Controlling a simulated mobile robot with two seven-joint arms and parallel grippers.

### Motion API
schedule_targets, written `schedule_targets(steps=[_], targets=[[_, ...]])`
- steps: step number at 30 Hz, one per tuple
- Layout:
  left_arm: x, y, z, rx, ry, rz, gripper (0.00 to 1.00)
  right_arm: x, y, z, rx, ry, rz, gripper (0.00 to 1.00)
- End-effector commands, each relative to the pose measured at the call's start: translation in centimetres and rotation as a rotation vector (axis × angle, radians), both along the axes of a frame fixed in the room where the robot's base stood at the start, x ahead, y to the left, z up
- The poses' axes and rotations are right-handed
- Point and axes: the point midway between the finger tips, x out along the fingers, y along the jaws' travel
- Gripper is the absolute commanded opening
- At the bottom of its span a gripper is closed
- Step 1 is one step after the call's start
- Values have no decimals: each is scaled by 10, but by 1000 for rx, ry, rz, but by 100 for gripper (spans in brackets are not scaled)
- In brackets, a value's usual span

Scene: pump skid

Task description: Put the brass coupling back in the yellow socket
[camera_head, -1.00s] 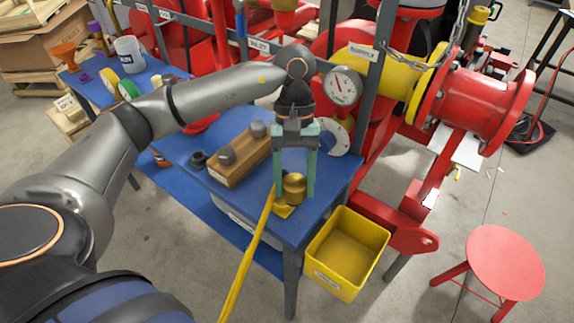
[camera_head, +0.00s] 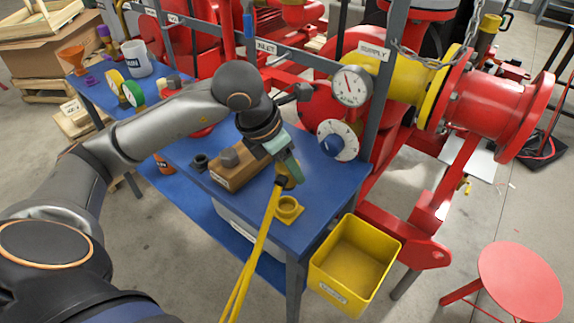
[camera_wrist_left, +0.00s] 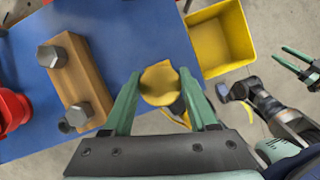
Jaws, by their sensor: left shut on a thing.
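My left gripper (camera_head: 289,172) is tilted, its green fingers pointing down and right above the blue table. It is shut on the brass coupling (camera_wrist_left: 158,82), which shows between the fingertips in the left wrist view. In the head view the fingers cover most of the coupling. The yellow socket (camera_head: 288,210) is a short ring on a square base near the table's front corner. Its top opening shows, and the coupling is above and apart from it. In the left wrist view my right gripper (camera_wrist_left: 299,66) is at the right edge, its fingers apart and empty.
A yellow hose (camera_head: 252,262) hangs from near the gripper over the table's front edge. A wooden block (camera_head: 232,170) with grey bolt heads is left of the gripper. A yellow bin (camera_head: 352,255) stands below right. A dial (camera_head: 338,140) and gauge (camera_head: 352,86) are behind.

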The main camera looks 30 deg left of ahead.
Motion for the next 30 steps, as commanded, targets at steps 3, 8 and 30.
schedule_targets(steps=[3, 8, 30], targets=[[1, 2, 1, -1, -2, 79, 0, 0, 0, -3, 0, 0, 0, 50], [2, 4, -4, -1, 1, 107, 0, 0, 0, -7, 0, 2, 1, 50], [1, 4, -52, -1, 1, 105, 0, 14, 22, -20, 27, -7, 37, 50]])
